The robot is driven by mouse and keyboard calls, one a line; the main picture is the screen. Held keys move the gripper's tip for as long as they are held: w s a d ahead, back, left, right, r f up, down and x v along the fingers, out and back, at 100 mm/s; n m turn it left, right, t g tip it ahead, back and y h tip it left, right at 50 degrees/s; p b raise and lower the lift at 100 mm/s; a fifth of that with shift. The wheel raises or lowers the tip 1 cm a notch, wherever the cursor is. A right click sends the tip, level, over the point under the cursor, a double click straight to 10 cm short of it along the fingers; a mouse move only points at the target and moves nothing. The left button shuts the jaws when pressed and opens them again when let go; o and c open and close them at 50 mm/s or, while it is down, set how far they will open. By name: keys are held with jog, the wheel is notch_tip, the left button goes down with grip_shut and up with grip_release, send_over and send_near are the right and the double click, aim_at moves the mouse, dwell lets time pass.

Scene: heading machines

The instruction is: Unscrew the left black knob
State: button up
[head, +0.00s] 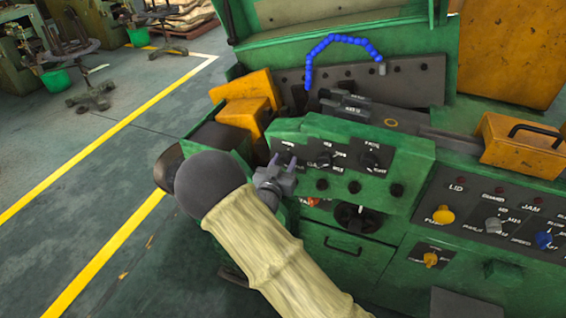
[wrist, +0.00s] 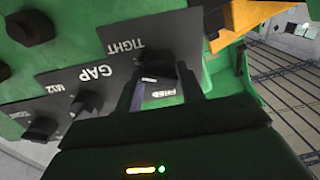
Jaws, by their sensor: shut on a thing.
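My gripper (head: 283,162) is at the left end of the green control panel (head: 312,130), in front of its black label plates. In the wrist view, its two fingers (wrist: 160,92) stand on either side of the left black knob (wrist: 166,64), shut on it. The knob is next to the upside-down word TIGHT and still sits at the panel. In the head view my gripper hides this knob. Further black knobs show to its right, including the middle one (head: 323,160) and the right one (head: 369,159).
Small round black knobs (head: 355,187) line the panel's lower edge. A black handwheel (head: 359,218) is below. An orange block (head: 246,103) stands behind my gripper. A second panel with coloured knobs (head: 443,214) is at right. Open floor lies at left.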

jog(key=n+p, duration=0.2)
jog(key=n, duration=0.4)
jog(key=shift+a+r+n+g, duration=0.1)
jog(key=shift+r+n+g, duration=0.05)
jog(key=shift+n+g, duration=0.15)
jog(key=n+p, duration=0.1)
jog(key=n, duration=0.2)
jog(key=shift+a, duration=0.1)
jog(key=n+p, duration=0.1)
jog(key=n, duration=0.2)
jog(key=shift+w+n+h+p, duration=0.1)
jog(key=shift+n+h+p, duration=0.2)
jog(key=shift+n+p, duration=0.1)
jog(key=n+p, duration=0.1)
jog(key=n, duration=0.3)
jog(key=shift+a+h, duration=0.1)
jog(key=shift+h, duration=0.2)
jog(key=shift+f+n+p, duration=0.2)
jog(key=shift+n+p, duration=0.2)
jog(key=shift+n, duration=1.4)
jog(key=o, duration=0.9)
jog(key=shift+f, duration=0.1)
